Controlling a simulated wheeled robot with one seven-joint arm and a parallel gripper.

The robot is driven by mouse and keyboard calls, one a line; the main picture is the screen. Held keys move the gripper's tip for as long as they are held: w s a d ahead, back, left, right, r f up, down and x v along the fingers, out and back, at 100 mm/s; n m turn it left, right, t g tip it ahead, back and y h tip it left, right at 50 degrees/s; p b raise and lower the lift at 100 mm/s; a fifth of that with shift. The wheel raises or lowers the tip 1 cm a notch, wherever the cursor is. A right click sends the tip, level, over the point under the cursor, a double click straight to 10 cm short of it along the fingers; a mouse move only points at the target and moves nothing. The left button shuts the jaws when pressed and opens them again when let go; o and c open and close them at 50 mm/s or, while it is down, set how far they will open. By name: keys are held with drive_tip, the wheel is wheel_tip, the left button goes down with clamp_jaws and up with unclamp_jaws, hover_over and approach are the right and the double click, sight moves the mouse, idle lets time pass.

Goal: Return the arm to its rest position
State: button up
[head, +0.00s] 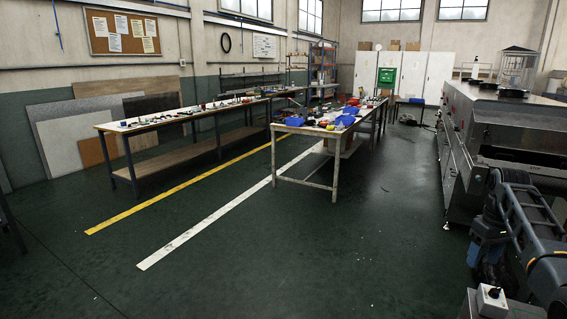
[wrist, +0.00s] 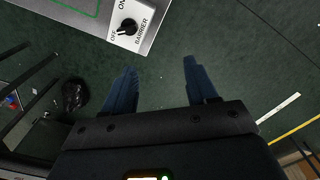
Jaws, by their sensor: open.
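My gripper (wrist: 159,66) shows in the wrist view with its two blue fingers apart and nothing between them. It hangs above the dark green floor. A pale switch box (wrist: 95,14) with a black knob (wrist: 127,27) marked ON, OFF and BARRIER lies beyond the fingertips at the top, apart from them. The knob's setting is too small to read surely. In the head view the box (head: 490,301) stands at the bottom right. Dark arm links, seemingly mine, rise beside it at the right edge; the fingers cannot be made out clearly there.
A large metal dryer (head: 510,130) stands at the right, close to the arm. A white-topped worktable (head: 310,131) with blue bins stands in the middle, and a long bench (head: 165,119) at left. The floor (head: 330,260) in front is clear, with yellow and white lines.

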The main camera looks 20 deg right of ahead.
drive_tip(key=w+a+f+t+h, duration=0.1)
drive_tip(key=w+a+f+t, duration=0.15)
drive_tip(key=a+f, duration=1.6)
drive_tip(key=s+a+f+n+t+h, duration=0.1)
drive_tip(key=s+a+f+t, duration=0.1)
drive_tip(key=s+a, duration=0.55)
drive_tip(key=s+a+f+t, duration=0.2)
drive_tip(key=s+a+f, duration=0.15)
drive_tip(key=a, duration=0.65)
drive_tip(key=s+a+r+t, duration=0.2)
drive_tip(key=s+a+r, duration=0.25)
drive_tip(key=s, duration=0.35)
drive_tip(key=s+a+r+t, duration=0.2)
drive_tip(key=s+a+r, duration=0.25)
drive_tip(key=s, duration=0.25)
drive_tip(key=s+a+r+n+t+y, duration=0.1)
drive_tip(key=s+a+r+t, duration=0.1)
drive_tip(key=s+r, duration=0.4)
drive_tip(key=s+a+r+t+y, duration=0.1)
drive_tip(key=s+r, duration=0.5)
drive_tip(key=r, duration=0.9)
drive_tip(key=shift+s+a+r+n+t, duration=0.15)
drive_tip(key=shift+s+a+n+t, duration=0.25)
drive_tip(key=shift+t, duration=0.35)
